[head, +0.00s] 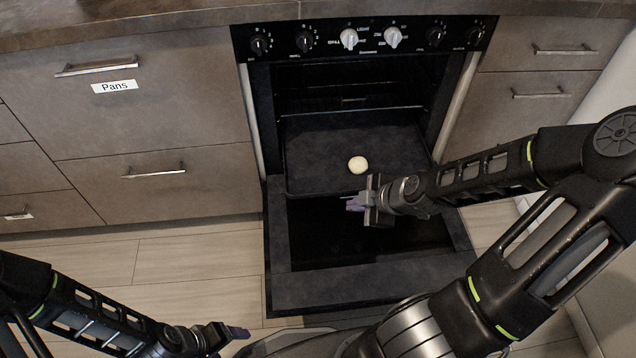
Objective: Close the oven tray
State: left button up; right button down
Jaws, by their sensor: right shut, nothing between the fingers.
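The oven (340,95) is open, with its door (350,285) folded down flat toward me. A dark oven tray (320,165) is pulled partly out of the cavity, over the inner part of the door. A small round pale item (358,164) lies on the tray. My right gripper (357,203) is shut and empty, at the front edge of the tray, just right of its middle; I cannot tell whether it touches. My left gripper (238,333) is low at the bottom left, away from the oven; its fingers are too small to judge.
Closed drawers stand left of the oven, one with a "Pans" label (114,86). More closed drawers (540,90) stand at the right. Control knobs (349,38) run above the cavity. The wood floor (185,270) left of the door is clear.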

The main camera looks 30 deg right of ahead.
pick_arm(q)
jog(key=shift+s, duration=0.1)
pick_arm(e)
jog(key=shift+s, duration=0.1)
jog(key=b+x, duration=0.9)
jog(key=b, duration=0.1)
jog(key=shift+f, duration=0.4)
jog(key=w+b, duration=0.1)
jog(key=w, duration=0.2)
jog(key=shift+w+d+b, duration=0.2)
jog(key=shift+d+b, duration=0.15)
jog(key=shift+b, duration=0.05)
jog(key=shift+w+d, duration=0.25)
jog(key=shift+w, duration=0.3)
pick_arm(q)
notch_tip(320, 180, down, 12)
jog(key=w+a, duration=0.1)
jog(key=w, duration=0.1)
jog(key=shift+w+f+t, duration=0.2)
jog(key=shift+w+t, duration=0.1)
jog(key=shift+r, duration=0.1)
pick_arm(e)
jog(key=shift+r, duration=0.1)
